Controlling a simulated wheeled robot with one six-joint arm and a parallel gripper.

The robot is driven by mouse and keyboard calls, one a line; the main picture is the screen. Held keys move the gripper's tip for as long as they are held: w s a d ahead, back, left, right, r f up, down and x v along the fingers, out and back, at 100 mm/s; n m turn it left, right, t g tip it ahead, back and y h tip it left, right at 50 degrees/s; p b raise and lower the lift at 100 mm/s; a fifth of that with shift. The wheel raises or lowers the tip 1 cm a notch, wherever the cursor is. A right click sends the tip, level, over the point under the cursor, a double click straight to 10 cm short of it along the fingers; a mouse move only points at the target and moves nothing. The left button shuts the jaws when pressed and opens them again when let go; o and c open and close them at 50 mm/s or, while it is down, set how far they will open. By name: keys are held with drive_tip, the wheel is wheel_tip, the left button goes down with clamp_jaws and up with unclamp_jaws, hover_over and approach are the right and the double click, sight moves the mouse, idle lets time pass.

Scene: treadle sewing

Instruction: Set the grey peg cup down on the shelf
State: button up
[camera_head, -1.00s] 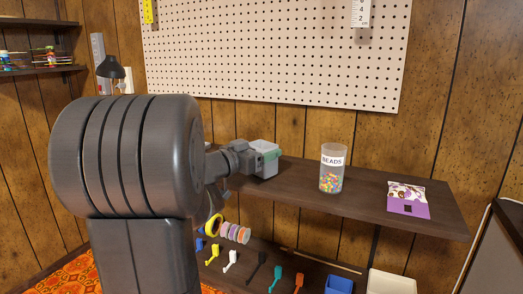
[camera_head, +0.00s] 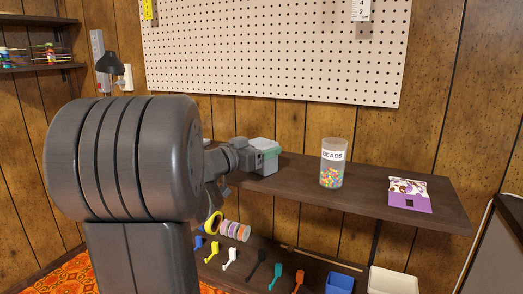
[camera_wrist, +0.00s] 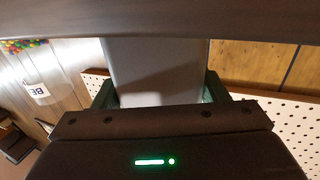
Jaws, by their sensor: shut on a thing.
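The grey peg cup (camera_wrist: 155,72) fills the middle of the wrist view, upright between the two green fingers of my gripper (camera_wrist: 158,93). My gripper is shut on it. In the head view my gripper (camera_head: 266,157) is at the left part of the dark wooden shelf (camera_head: 300,184), and only a pale piece of the cup (camera_head: 262,145) shows beyond it. The shelf also shows as a dark band across the top of the wrist view (camera_wrist: 160,20), against the cup's end. I cannot tell whether the cup touches the shelf.
A clear bead jar (camera_head: 333,163) stands right of my gripper, with a purple packet (camera_head: 410,200) farther right. Shelf between gripper and jar is bare. A pegboard (camera_head: 280,60) hangs behind. Tape rolls, coloured hooks and bins, including a blue bin (camera_head: 339,283), sit below the shelf.

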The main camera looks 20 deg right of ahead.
drive_tip(key=o, duration=1.4)
drive_tip(key=shift+o, duration=0.2)
drive_tip(key=shift+a, duration=0.1)
drive_tip(key=p+v, duration=0.1)
drive_tip(key=v, duration=1.2)
drive_tip(key=shift+a+p, duration=0.3)
drive_tip(key=shift+p, duration=0.1)
drive_tip(key=shift+s, duration=0.15)
drive_tip(key=b+x, duration=0.2)
drive_tip(key=x, duration=1.2)
